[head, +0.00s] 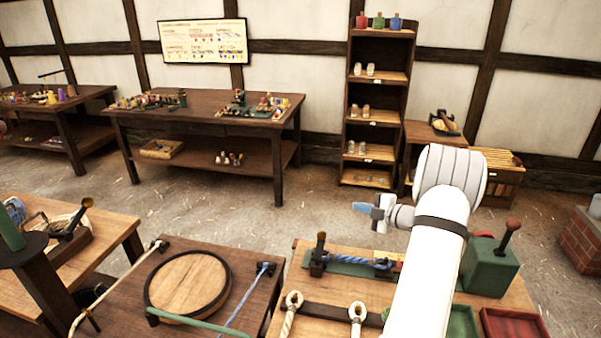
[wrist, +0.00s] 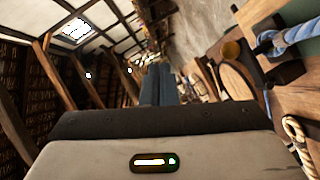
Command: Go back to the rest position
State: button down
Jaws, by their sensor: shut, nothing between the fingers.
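My gripper (head: 366,208) shows in the head view at the end of my white arm, above the back edge of the right workbench and pointing left. Its blue fingers are together with nothing held. In the wrist view the blue-grey fingers (wrist: 158,84) lie side by side, with the room tilted sideways behind them. The gripper is raised clear of the bench and touches nothing that I can see.
Below is a workbench with a blue rope (head: 355,261) on a green base, rope hooks (head: 357,312), a green block (head: 489,268) and a red tray (head: 514,324). A table with a round wooden disc (head: 188,285) stands left. Open floor (head: 330,215) lies behind.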

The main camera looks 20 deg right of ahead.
jog(key=s+a+r+n+g, duration=0.3)
jog(key=s+a+r+n, duration=0.1)
jog(key=a+n, duration=0.5)
jog(key=s+a+r+n+g+y, duration=0.1)
jog(key=s+a+r+n+g, duration=0.25)
jog(key=a+n, duration=0.5)
jog(key=s+a+r+n+g, duration=0.3)
jog(key=s+a+n, duration=0.1)
jog(key=a+n, duration=0.5)
jog(key=s+a+r+n+h, duration=0.1)
jog(key=s+a+n+h, duration=0.2)
jog(key=s+n, duration=0.7)
jog(key=s+a+r+n+h, duration=0.1)
jog(key=s+a+n+h, duration=0.2)
jog(key=s+n, duration=0.8)
jog(key=n+g+h, duration=0.1)
jog(key=n, duration=0.5)
jog(key=shift+r, duration=0.35)
